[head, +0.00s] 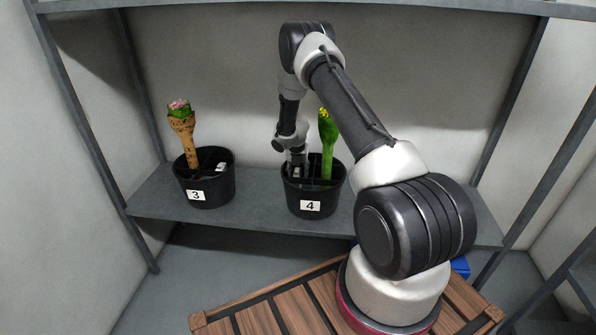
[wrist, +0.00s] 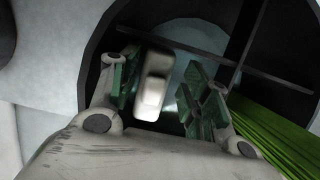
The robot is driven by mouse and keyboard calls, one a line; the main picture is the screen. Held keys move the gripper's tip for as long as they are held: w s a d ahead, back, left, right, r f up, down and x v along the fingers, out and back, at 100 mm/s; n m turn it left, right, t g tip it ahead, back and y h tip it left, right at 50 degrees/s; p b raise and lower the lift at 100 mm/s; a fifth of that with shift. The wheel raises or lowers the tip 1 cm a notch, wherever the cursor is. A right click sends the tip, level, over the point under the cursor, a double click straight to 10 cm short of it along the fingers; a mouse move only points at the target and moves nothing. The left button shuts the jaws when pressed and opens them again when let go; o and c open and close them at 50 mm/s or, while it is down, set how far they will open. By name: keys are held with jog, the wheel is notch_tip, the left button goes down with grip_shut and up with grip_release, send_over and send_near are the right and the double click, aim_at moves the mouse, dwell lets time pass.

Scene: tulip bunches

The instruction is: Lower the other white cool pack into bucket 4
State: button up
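Bucket 4 (head: 313,199) is a black bucket with a white number label, standing on the grey shelf. My gripper (head: 297,167) points down into its left part. In the wrist view, my gripper (wrist: 166,92) has its green-padded fingers apart. A white cool pack (wrist: 152,85) sits between them, nearer the left finger, with a gap to the right finger. The pack is inside the round black wall of bucket 4 (wrist: 97,40), beside a thin dark divider. Whether the pack touches the bucket floor is hard to tell.
A green tulip bunch (head: 327,145) stands in bucket 4, right of my gripper; its green stems (wrist: 265,135) show in the wrist view. Bucket 3 (head: 210,190) stands to the left, holding a brown-wrapped bunch (head: 184,135) and a white pack (head: 221,167). Shelf (head: 260,215) between buckets is clear.

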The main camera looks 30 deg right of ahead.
jog(key=shift+a, duration=0.15)
jog(key=v, duration=1.2)
dwell(0.3)
